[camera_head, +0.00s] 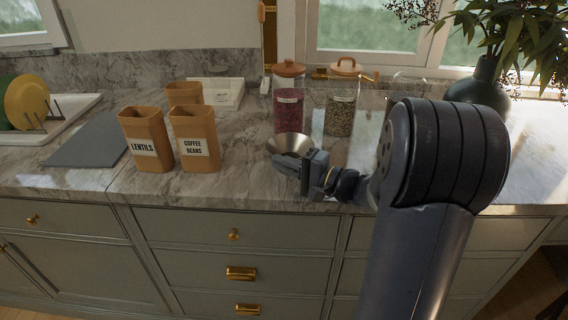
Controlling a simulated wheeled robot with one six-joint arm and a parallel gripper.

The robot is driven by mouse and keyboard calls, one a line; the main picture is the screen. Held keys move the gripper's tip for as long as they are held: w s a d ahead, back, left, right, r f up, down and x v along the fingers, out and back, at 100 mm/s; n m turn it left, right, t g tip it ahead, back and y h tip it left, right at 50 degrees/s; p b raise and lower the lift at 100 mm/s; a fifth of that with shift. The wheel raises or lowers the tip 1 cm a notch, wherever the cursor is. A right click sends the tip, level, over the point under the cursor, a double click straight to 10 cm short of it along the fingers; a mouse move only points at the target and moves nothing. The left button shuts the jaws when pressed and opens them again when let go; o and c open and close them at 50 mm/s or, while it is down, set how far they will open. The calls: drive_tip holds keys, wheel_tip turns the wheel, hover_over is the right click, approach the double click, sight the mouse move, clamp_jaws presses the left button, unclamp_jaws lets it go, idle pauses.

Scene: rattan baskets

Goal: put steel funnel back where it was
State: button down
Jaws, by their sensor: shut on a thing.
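The steel funnel (287,143) is a shiny, wide metal cone near the front of the marble counter. It is in front of the glass jar with dark red contents. My gripper (291,161) reaches in from the right and is shut on the funnel. The gripper hides the funnel's lower part, so I cannot tell whether it touches the counter.
Orange canisters marked LENTILS (147,139) and COFFEE BEANS (196,139) stand left, with a third canister (184,94) behind. Two lidded glass jars, one red (289,108) and one greenish (340,112), stand behind the funnel. A grey board (88,140) lies far left.

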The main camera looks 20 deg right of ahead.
drive_tip(key=shift+f, duration=0.2)
drive_tip(key=c, duration=1.6)
unclamp_jaws()
drive_tip(key=shift+r, duration=0.1)
drive_tip(key=shift+r, duration=0.2)
drive_tip(key=b+v, duration=0.1)
drive_tip(key=v, duration=1.1)
